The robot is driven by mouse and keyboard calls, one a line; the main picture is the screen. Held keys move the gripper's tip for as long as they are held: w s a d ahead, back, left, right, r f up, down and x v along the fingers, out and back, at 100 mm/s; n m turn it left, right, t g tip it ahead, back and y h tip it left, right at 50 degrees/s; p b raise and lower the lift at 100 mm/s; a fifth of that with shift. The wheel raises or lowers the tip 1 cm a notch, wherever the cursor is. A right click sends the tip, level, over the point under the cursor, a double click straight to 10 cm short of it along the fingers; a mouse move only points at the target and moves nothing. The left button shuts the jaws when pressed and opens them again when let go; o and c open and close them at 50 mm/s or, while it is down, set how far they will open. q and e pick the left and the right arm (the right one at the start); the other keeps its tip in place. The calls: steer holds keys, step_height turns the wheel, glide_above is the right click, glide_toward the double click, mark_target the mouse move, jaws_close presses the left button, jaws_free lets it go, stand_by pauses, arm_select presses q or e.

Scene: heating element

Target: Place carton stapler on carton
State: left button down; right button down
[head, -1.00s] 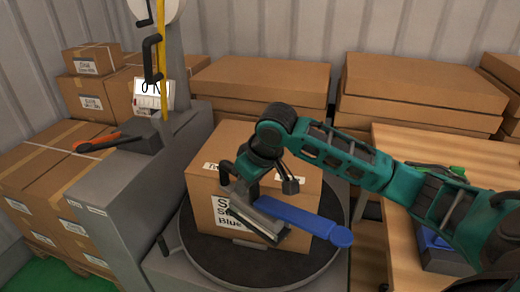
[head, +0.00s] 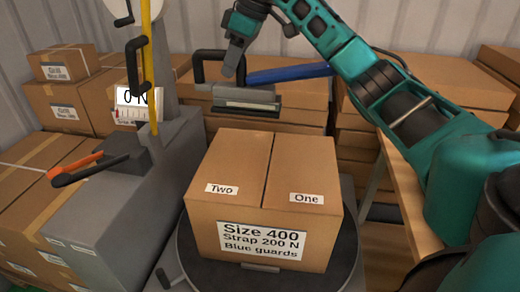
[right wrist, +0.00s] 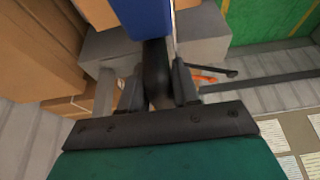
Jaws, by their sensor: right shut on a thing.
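The carton stapler (head: 247,97) has a grey body, a black handle and a long blue arm. In the head view my right gripper (head: 233,66) is shut on its black handle and holds it in the air, seen above and behind the carton. The right wrist view shows the dark handle (right wrist: 156,75) between the fingers (right wrist: 157,92) and part of the blue arm (right wrist: 147,20). The carton (head: 265,205) is closed, with labels "Two" and "One" on top and a white label in front. No contact between stapler and carton shows. My left gripper is not in view.
The carton sits on a dark round turntable (head: 347,245). A grey machine with a yellow strip (head: 145,70) and an orange-handled tool (head: 78,168) stands at left. Cartons are stacked at left and behind. A wooden table (head: 405,195) is at right.

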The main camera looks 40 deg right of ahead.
steer(key=shift+r, duration=0.3)
steer(key=shift+f, duration=0.15)
step_height(320, 180, down, 20)
steer(key=b, duration=0.2)
steer(key=shift+r+b, duration=0.2)
steer(key=shift+b, duration=0.1)
steer(key=c, duration=1.2)
jaws_free()
steer(key=shift+f, duration=0.25)
steer(key=o, duration=0.4)
steer(key=shift+s, duration=0.1)
